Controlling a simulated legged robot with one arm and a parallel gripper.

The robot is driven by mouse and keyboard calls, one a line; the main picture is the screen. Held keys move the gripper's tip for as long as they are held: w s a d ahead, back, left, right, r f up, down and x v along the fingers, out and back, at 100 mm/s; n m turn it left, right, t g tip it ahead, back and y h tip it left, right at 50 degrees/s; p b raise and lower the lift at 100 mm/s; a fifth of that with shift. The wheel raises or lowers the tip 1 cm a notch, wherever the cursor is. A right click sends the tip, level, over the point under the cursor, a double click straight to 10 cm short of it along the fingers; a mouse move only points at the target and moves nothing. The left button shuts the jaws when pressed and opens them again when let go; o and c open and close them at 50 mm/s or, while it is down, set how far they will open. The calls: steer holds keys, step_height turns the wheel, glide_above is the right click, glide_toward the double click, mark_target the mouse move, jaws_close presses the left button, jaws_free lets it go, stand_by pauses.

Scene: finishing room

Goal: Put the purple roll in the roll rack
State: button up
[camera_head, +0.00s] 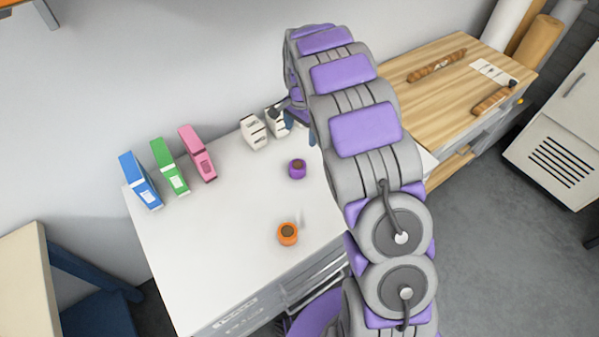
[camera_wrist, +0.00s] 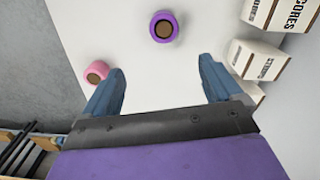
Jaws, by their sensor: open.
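The purple roll (camera_head: 297,169) stands on the white table with its brown core showing on top. In the wrist view the purple roll (camera_wrist: 164,14) is at the top middle, ahead of the fingertips and apart from them. My gripper (camera_wrist: 162,78) is open, with its blue fingers spread and nothing between them. In the head view the gripper is mostly hidden behind my arm, above the table's far right part. I cannot pick out a roll rack for certain in either view.
An orange roll (camera_head: 288,239) stands nearer the table's front. A pink roll (camera_wrist: 92,77) is by the left finger. White boxes (camera_head: 252,133) stand at the back; blue (camera_head: 139,181), green (camera_head: 169,168) and pink (camera_head: 198,154) boxes stand at left. A wooden bench (camera_head: 440,92) is at right.

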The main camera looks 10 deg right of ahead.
steer(key=b, duration=0.1)
glide_above(298, 164)
steer(key=a, duration=0.1)
step_height(298, 164, down, 5)
steer(key=f, duration=0.2)
steer(key=f+b, duration=0.1)
steer(key=f, duration=0.2)
steer(key=d+f, duration=0.1)
steer(key=f, duration=0.1)
steer(key=shift+s+f+b, duration=0.15)
steer(key=shift+f+b, duration=0.2)
steer(key=shift+b, duration=0.05)
step_height(298, 164, down, 5)
steer(key=shift+a+b, duration=0.15)
steer(key=shift+b, duration=0.7)
steer(key=shift+c, duration=0.5)
steer(key=c, duration=1.1)
steer(key=shift+c, duration=0.2)
steer(key=shift+r, duration=0.1)
